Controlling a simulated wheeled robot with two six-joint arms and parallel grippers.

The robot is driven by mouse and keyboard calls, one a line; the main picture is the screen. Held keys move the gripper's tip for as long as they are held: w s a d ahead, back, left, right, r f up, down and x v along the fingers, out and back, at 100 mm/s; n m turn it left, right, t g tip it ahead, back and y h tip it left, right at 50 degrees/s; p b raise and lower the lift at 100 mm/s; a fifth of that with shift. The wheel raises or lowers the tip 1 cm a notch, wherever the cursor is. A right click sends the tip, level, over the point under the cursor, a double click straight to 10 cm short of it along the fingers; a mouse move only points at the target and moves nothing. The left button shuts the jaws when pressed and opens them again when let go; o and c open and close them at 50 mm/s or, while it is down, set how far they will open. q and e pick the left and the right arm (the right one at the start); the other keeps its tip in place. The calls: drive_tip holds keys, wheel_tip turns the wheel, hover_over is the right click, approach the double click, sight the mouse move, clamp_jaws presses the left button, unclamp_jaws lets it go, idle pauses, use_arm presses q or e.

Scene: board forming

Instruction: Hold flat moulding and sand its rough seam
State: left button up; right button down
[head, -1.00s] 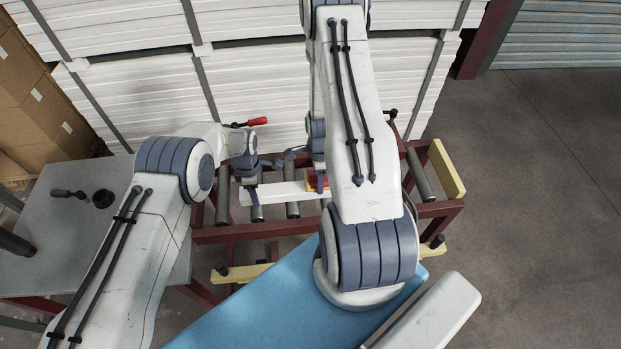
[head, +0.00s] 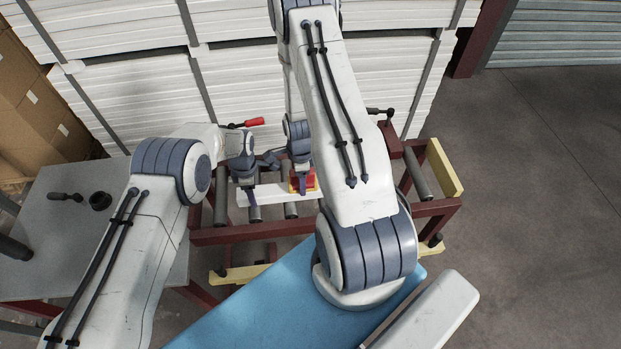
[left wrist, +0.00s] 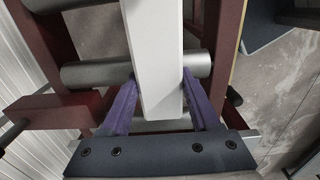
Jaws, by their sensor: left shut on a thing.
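The white flat moulding (head: 274,195) lies across the grey rollers of a dark red stand in the head view. It also runs up the middle of the left wrist view (left wrist: 157,45). My left gripper (head: 252,196) is shut on its left part, with one purple finger on each side of it in the left wrist view (left wrist: 159,76). My right gripper (head: 303,186) is shut on a red and yellow sanding block (head: 311,182), which sits on the moulding just right of my left gripper. My right arm hides the moulding's right part, and I cannot make out the seam.
Stacked white boards (head: 100,98) stand close behind. A grey table (head: 60,240) is at left. Open floor (head: 540,200) lies at right.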

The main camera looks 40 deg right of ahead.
drive_tip(key=shift+w+a, duration=0.25)
drive_tip(key=shift+a, duration=0.05)
drive_tip(key=shift+r, duration=3.95)
drive_tip(key=shift+s, duration=0.1)
use_arm(q)
drive_tip(key=o, duration=1.4)
drive_tip(key=shift+o, duration=0.2)
drive_tip(key=shift+r, duration=0.1)
wheel_tip(320, 180, up, 7)
drive_tip(key=shift+r, duration=0.15)
